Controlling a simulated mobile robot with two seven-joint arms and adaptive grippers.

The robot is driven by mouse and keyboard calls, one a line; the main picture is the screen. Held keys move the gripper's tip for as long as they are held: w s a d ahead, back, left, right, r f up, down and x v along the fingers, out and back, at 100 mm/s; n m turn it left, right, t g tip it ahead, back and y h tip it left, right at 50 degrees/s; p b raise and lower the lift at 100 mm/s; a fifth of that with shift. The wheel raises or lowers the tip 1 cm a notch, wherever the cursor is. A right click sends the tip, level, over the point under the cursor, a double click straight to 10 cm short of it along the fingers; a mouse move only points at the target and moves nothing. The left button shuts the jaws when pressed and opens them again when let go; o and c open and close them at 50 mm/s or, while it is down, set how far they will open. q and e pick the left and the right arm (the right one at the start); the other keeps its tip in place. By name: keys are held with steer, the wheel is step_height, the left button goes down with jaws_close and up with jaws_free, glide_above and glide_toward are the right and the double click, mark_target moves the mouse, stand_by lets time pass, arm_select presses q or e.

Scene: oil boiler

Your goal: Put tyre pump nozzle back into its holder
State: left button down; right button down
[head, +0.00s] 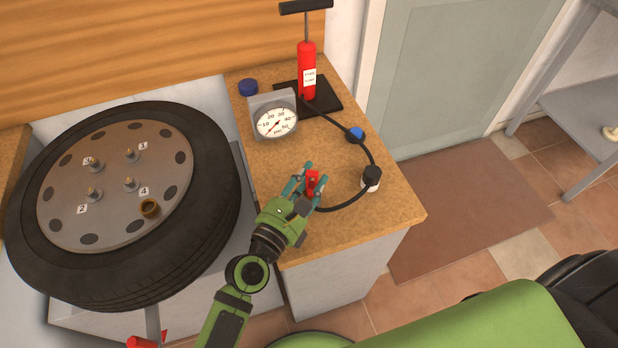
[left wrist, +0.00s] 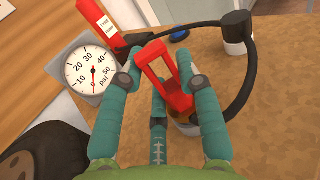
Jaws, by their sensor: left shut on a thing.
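My left gripper (head: 307,181) is shut on a red lever-like piece (head: 313,184), which I take as the tyre pump nozzle, over the front of the wooden counter. In the left wrist view the red piece (left wrist: 162,72) sits between the teal fingers. A black hose (head: 345,203) runs from near it to a black cap on a small white cylinder (head: 371,184), then back to the pump. A grey round part (left wrist: 188,129) shows below the red piece, mostly hidden by a finger; I cannot tell whether it is the holder. My right gripper is not in view.
A red hand pump (head: 307,72) stands on a black base at the back of the counter (head: 380,222). A pressure gauge (head: 275,122), a blue cap (head: 248,87) and a blue part (head: 356,134) are nearby. A tyre (head: 215,190) lies to the left.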

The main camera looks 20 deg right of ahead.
arm_select(q)
steer(key=shift+f+b, duration=0.45)
steer(key=shift+f, duration=0.1)
steer(key=c, duration=0.8)
jaws_free()
steer(key=shift+f, duration=0.1)
steer(key=shift+s+a, duration=0.1)
steer(key=shift+s, duration=0.05)
steer(key=v, duration=1.1)
steer(key=shift+s+a, duration=0.2)
steer(key=shift+a, duration=0.1)
